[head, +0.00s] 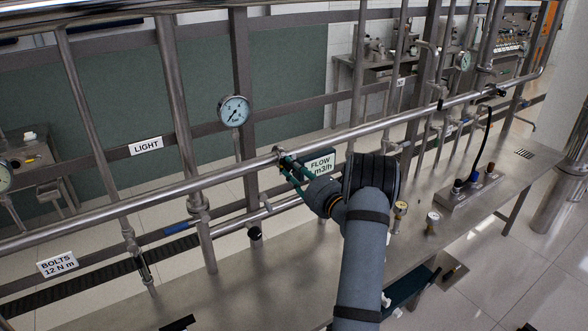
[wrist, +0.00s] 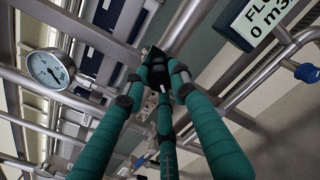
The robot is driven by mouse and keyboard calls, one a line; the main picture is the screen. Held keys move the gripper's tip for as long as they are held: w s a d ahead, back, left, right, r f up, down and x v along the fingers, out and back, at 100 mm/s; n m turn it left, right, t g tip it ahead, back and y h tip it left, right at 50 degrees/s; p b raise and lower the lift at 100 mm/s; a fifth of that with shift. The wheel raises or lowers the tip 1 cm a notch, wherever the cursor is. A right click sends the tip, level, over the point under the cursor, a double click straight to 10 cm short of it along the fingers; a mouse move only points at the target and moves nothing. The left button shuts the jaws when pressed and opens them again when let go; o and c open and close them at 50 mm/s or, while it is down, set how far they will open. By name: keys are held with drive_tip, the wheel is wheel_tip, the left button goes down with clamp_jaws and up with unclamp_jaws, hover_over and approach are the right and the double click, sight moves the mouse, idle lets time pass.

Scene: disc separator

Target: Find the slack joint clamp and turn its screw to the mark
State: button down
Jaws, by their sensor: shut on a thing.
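My gripper (head: 288,168) reaches the long horizontal steel pipe (head: 235,176) left of the FLOW sign. Its green fingers meet at a joint clamp (head: 280,154) around that pipe. In the wrist view the three fingers of my gripper (wrist: 163,80) close on a small dark part (wrist: 154,58) at the pipe. It looks like the clamp's screw, but the fingers cover most of it. I cannot make out a mark or tell how far the screw is turned. Whether this clamp is slack does not show.
The FLOW sign (head: 320,163) hangs just right of my gripper. A round bar gauge (head: 234,111) stands up and to the left. LIGHT (head: 146,146) and BOLTS 12 N m (head: 57,263) signs are farther left. Upright pipes cross the rail, and a steel bench (head: 285,275) lies below.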

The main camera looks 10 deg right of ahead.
drive_tip(key=m+p, duration=0.1)
drive_tip(key=m, duration=0.2)
drive_tip(key=m+p, duration=0.1)
drive_tip(key=m, duration=0.2)
drive_tip(key=m+p, duration=0.1)
drive_tip(key=m, duration=0.2)
drive_tip(key=shift+w+d+r+p, duration=0.1)
drive_tip(key=shift+d+r+p, duration=0.1)
drive_tip(key=shift+r+p, duration=0.15)
drive_tip(key=shift+m, duration=0.4)
drive_tip(key=c, duration=1.8)
unclamp_jaws()
drive_tip(key=o, duration=0.4)
drive_tip(key=shift+f, duration=0.2)
drive_tip(key=shift+a, duration=0.1)
drive_tip(key=shift+f, duration=0.1)
drive_tip(key=v, duration=1.2)
